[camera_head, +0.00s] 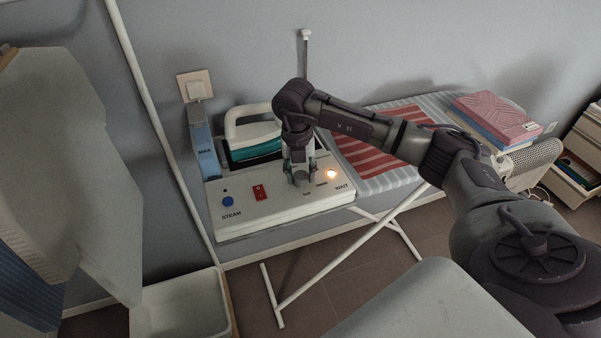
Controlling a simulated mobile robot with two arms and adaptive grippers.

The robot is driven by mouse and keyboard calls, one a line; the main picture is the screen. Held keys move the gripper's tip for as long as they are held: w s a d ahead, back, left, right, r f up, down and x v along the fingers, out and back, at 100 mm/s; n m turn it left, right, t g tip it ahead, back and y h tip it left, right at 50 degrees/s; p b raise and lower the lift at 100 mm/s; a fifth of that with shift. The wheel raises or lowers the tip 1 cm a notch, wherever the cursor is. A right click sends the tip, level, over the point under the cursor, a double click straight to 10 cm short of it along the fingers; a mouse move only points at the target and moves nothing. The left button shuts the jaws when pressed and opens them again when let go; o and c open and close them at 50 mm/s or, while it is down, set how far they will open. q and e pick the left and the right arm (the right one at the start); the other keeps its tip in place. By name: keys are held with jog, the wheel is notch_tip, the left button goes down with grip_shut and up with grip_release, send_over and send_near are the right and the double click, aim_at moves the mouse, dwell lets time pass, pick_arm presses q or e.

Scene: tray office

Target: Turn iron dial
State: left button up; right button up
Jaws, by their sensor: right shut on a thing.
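The iron's white station (266,221) stands at the end of the ironing board, with its control panel facing me. My right gripper (300,176) points down over the panel and is shut on the grey dial (301,179), whose top is partly hidden by the fingers. To the left are a red switch (259,192) and a blue STEAM button (228,201). The white and teal iron (249,144) rests behind the panel. My left gripper is not in view.
A blue water tank (205,155) marked MAX stands at the station's left. The ironing board (437,104) carries a red-striped cloth (372,148) and a pink box (496,116). A white pole (150,115) rises at left. A white bin (185,305) sits on the floor.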

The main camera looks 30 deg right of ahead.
aim_at(297, 175)
jog(key=shift+r, duration=0.1)
jog(key=o, duration=1.1)
jog(key=shift+o, duration=0.2)
notch_tip(297, 175, up, 12)
jog(key=shift+w+a, duration=0.2)
jog(key=shift+a, duration=0.1)
